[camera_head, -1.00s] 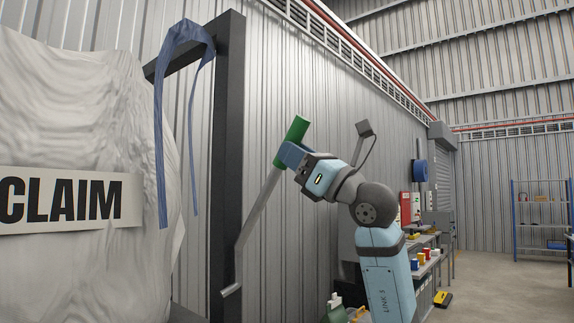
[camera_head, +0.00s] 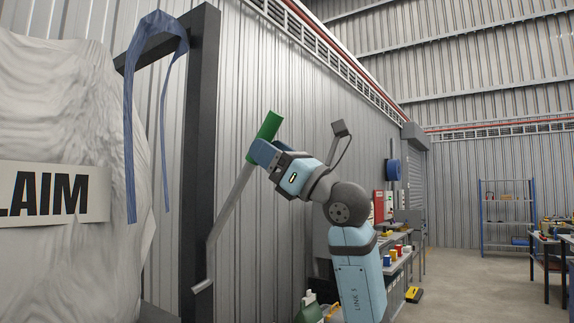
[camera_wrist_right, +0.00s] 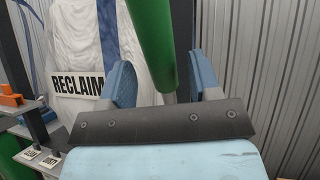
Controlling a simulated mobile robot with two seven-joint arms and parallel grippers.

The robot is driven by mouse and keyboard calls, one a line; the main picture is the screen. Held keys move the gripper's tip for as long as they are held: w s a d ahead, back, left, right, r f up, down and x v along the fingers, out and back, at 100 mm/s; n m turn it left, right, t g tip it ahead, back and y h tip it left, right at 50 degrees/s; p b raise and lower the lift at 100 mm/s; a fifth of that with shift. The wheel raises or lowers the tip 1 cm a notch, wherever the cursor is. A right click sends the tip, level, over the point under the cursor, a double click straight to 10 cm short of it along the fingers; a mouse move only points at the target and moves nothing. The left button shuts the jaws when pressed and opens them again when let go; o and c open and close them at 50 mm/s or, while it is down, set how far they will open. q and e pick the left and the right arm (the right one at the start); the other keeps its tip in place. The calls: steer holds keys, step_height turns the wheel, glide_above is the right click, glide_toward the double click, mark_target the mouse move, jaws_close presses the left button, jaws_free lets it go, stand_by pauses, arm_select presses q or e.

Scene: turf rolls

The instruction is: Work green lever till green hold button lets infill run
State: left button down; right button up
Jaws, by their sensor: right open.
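The lever is a grey bar (camera_head: 229,203) with a green grip (camera_head: 270,125) at its upper end, leaning up and to the right beside a dark post. My right gripper (camera_head: 260,152) is at the lower part of the green grip. In the right wrist view the green grip (camera_wrist_right: 150,38) runs between the two blue fingers of my right gripper (camera_wrist_right: 163,82), which stand apart on either side of it. The jaws are open, and I cannot tell whether either finger touches the grip. I cannot make out a green hold button. My left gripper is not in view.
A white bulk bag (camera_head: 60,110) with a lettered label hangs at the left by a dark frame (camera_head: 201,130), with a blue strap (camera_head: 130,130) over it. A corrugated wall (camera_head: 290,110) runs behind the lever. Orange parts (camera_wrist_right: 14,98) and small labelled plates (camera_wrist_right: 40,158) show in the wrist view.

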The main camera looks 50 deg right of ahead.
steer(key=b+v, duration=0.2)
steer(key=v, duration=1.1)
steer(key=shift+s+f, duration=0.15)
steer(key=shift+s, duration=0.1)
